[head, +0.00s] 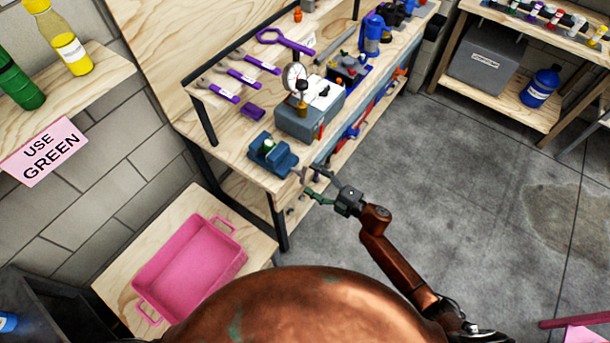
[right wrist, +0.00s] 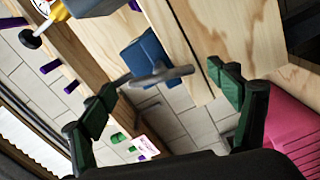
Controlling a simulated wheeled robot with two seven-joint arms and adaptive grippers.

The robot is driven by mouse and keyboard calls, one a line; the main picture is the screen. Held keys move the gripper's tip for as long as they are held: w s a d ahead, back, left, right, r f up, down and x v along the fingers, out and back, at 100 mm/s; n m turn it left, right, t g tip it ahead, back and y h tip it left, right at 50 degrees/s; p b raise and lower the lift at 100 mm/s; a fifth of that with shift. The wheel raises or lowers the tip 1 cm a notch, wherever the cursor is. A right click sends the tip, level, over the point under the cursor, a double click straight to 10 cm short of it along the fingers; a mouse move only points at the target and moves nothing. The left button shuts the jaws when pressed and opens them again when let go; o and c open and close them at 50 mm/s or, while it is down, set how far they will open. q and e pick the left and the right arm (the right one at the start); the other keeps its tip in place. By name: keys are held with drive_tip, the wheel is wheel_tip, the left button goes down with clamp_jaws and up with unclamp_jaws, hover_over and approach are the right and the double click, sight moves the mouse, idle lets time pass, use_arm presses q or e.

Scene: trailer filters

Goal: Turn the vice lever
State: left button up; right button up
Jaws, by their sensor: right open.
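A blue vice (head: 272,155) sits at the near front corner of the workbench. In the right wrist view the vice (right wrist: 150,55) is straight ahead, with its grey lever (right wrist: 165,76) sticking out in front. In the head view the lever is small and hard to make out. My right gripper (head: 314,183) is open beside the vice, just off the bench edge. Its dark green fingers (right wrist: 162,86) are spread with the lever showing between them. The left fingertip looks close to the lever's left end; I cannot tell whether they touch. My left gripper is out of view.
The workbench (head: 228,150) holds purple-handled tools, a dial gauge (head: 294,78) and a grey box (head: 310,118) behind the vice. A pink tray (head: 190,268) stands on a lower wooden surface at the left. The floor (head: 420,150) to the right is clear.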

drive_tip(key=v, duration=0.8)
drive_tip(key=shift+s+d, duration=0.2)
drive_tip(key=w+d+f+m+t+h, duration=0.15)
drive_tip(key=d+f+m+h, duration=0.6)
drive_tip(key=f, duration=0.75)
drive_tip(key=s+d+f+m+g+h, duration=0.1)
drive_tip(key=s+d+f+m, duration=0.25)
drive_tip(key=f, duration=0.25)
drive_tip(key=s+d+f+m+h, duration=0.2)
drive_tip(key=s+d+f, duration=0.25)
drive_tip(key=f, duration=0.25)
drive_tip(key=s+d+f+m+g+h, duration=0.1)
drive_tip(key=s+d+f+m, duration=0.15)
drive_tip(key=d+f, duration=0.3)
drive_tip(key=s+d+f+m+g+h, duration=0.1)
drive_tip(key=s+d+f+m+g, duration=0.1)
drive_tip(key=s+f, duration=0.65)
drive_tip(key=s+d+f+m+g+h, duration=0.25)
drive_tip(key=s+f, duration=0.35)
drive_tip(key=s, duration=0.5)
drive_tip(key=s+f+m+g, duration=0.2)
drive_tip(key=s+f, duration=0.1)
drive_tip(key=s, duration=0.9)
drive_tip(key=s+a+f+m+g, duration=0.1)
drive_tip(key=s+f+m+g, duration=0.1)
drive_tip(key=s, duration=1.1)
drive_tip(key=shift+a+f+g, duration=0.2)
drive_tip(key=shift+f+g, duration=0.3)
drive_tip(key=shift+f, duration=0.5)
